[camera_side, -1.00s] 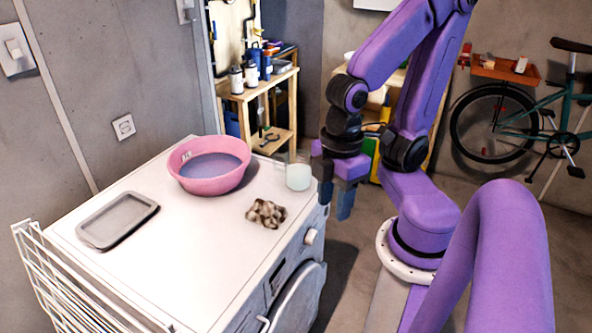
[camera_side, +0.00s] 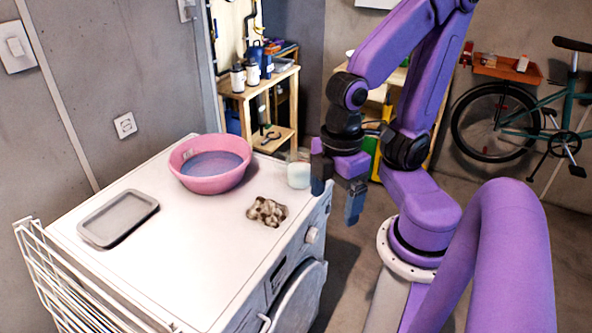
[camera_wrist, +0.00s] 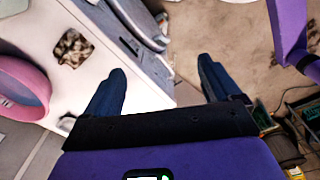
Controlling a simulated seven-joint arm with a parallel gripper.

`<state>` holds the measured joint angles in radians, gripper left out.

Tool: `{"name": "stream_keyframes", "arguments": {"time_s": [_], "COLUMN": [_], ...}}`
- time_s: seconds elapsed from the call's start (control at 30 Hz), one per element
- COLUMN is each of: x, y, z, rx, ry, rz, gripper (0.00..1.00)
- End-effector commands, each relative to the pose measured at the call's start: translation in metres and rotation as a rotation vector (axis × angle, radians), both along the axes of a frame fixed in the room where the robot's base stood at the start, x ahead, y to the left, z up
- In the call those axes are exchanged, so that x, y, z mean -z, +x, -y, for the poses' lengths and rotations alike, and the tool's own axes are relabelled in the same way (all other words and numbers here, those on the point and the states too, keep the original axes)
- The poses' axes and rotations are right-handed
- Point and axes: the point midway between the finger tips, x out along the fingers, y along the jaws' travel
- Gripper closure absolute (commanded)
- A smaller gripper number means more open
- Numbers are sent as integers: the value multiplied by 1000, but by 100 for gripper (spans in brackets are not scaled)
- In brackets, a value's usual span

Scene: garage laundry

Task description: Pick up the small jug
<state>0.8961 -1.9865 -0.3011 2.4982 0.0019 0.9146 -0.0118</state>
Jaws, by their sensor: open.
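The small jug (camera_side: 298,175) is a pale, translucent vessel standing upright near the back right edge of the white washing machine top (camera_side: 170,255). My gripper (camera_side: 338,196) is open and empty, fingers pointing down, just right of the jug in the side view and beyond the machine's edge. One dark finger overlaps the jug's right side in the picture; I cannot tell whether it touches. In the wrist view my gripper (camera_wrist: 160,70) shows two spread blue fingers with nothing between them. The jug cannot be made out clearly there.
A pink basin (camera_side: 210,182) stands left of the jug, and a crumpled spotted cloth (camera_side: 267,212) lies in front. A grey tray (camera_side: 118,217) lies at the left. A white wire rack (camera_side: 62,285) is at the machine's left edge. The top's front middle is clear.

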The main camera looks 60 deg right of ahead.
Motion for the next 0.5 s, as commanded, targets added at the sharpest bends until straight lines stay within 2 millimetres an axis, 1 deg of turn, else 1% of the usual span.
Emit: {"name": "stream_keyframes", "arguments": {"time_s": [0.07,0.17,0.27,0.3,0.37,0.5], "x": [-1,-4,-8,-9,-11,-15], "y": [8,28,56,68,86,127], "z": [-2,-3,-2,-1,3,18], "rx": [-5,-25,-58,-73,-96,-150], "ry": [-1,-4,-9,-11,-13,-18], "rz": [1,2,4,4,4,5], "gripper": [10,10,10,10,10,10]}}
